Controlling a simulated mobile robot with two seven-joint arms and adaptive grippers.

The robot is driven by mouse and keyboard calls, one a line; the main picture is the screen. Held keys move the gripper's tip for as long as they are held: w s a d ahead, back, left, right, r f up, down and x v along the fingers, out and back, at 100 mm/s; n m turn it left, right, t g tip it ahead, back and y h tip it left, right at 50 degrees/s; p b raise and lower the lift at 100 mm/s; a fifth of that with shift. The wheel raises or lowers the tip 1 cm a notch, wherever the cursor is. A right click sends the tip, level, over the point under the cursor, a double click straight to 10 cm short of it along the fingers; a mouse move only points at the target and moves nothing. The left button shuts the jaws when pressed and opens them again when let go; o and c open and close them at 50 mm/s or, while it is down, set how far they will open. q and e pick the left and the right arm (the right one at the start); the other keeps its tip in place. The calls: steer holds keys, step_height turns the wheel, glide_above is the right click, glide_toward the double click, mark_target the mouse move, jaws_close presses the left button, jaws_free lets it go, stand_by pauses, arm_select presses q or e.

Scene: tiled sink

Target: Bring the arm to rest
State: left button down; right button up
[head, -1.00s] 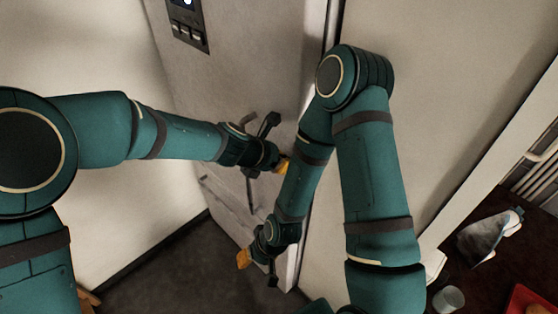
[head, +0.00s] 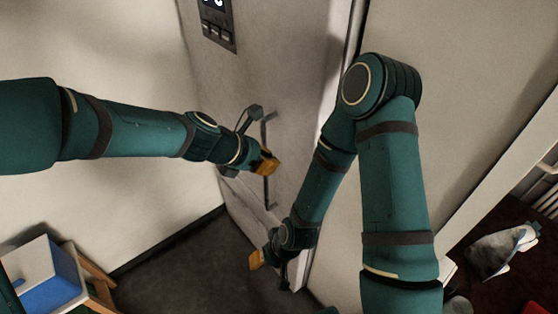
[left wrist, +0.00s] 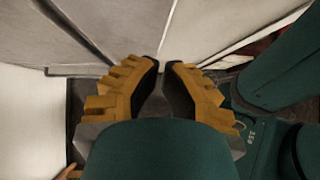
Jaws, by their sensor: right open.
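My left gripper (head: 266,164), with orange fingers, is in front of the grey fridge-like door beside its dark vertical handle (head: 267,190).
The tall grey door (head: 285,60) has a control panel (head: 218,22) near its top. A blue and white box (head: 48,280) sits on a wooden stool (head: 92,272) at lower left. A dark counter (head: 500,285) with a grey-white item (head: 497,252) is at lower right. Dark floor (head: 185,270) lies between.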

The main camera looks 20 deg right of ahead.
arm_select(q)
steer(key=s+a+f+m+y+b, duration=0.1)
steer(key=a+f+m+y+b, duration=0.2)
steer(key=a+f, duration=0.7)
steer(key=s+a+f+m+y+b, duration=0.1)
steer(key=a+f+m+b, duration=0.35)
steer(key=f, duration=0.95)
steer(key=s+a+f+m+b, duration=0.1)
steer(key=s+a+f+m, duration=0.3)
steer(key=f, duration=0.3)
steer(key=s+a+f+m+y+b, duration=0.1)
steer(key=s+a+f+m, duration=0.4)
steer(key=a+f+m, duration=0.2)
steer(key=shift+s+a+f+b, duration=0.15)
steer(key=shift+s+a+b, duration=0.05)
steer(key=shift+b, duration=0.2)
